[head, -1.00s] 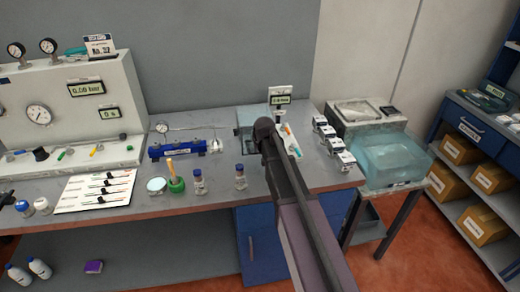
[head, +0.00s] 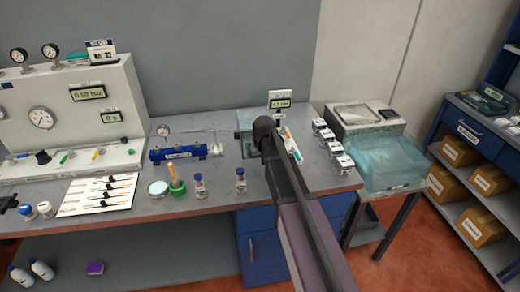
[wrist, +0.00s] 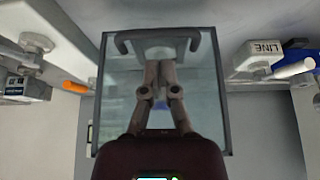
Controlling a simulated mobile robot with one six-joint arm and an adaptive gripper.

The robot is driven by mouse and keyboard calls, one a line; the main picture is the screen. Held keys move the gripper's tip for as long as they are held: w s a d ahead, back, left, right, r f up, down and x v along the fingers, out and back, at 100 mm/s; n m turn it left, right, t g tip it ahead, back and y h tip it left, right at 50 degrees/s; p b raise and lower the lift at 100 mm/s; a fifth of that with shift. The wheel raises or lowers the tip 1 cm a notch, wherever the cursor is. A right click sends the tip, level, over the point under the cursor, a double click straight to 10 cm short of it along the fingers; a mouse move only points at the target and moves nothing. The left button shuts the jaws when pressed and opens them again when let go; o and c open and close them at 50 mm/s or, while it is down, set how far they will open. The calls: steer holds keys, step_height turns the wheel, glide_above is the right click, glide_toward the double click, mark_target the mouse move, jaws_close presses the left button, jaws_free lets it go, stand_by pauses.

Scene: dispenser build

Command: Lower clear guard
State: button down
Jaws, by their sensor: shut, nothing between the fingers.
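The clear guard (wrist: 205,110) shows in the wrist view as a see-through panel with a dark frame. A dark curved handle (wrist: 157,34) runs along its upper edge. My gripper (wrist: 159,68) is shut and empty, in front of the panel with its fingertips just below the handle; I cannot tell whether they touch it. In the head view my arm hides the gripper and most of the station there. A pale bluish part (head: 245,143) shows just left of the arm; I cannot tell whether it is the guard.
A blue manifold (head: 186,152) and small vials (head: 200,186) stand left of my arm. White labelled blocks (head: 333,148) line the bench to its right. A translucent blue box (head: 388,165) sits on a side stand. An orange-tipped part (wrist: 75,87) shows left of the panel.

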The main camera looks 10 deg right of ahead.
step_height(320, 180, up, 2)
steer(key=shift+w+p, duration=0.15)
steer(key=shift+p, duration=0.55)
steer(key=s+p+v, duration=0.1)
steer(key=p+v, duration=0.7)
steer(key=v, duration=0.1)
steer(key=shift+s, duration=0.15)
steer(key=s+f+g+b, duration=0.2)
steer(key=s+f, duration=0.1)
steer(key=s, duration=0.8)
steer(key=s+f+g+b, duration=0.2)
steer(key=s+f+g, duration=0.1)
steer(key=s, duration=0.9)
steer(key=shift+s+f+g, duration=0.15)
steer(key=shift+s+g, duration=0.15)
steer(key=shift+s+d, duration=0.1)
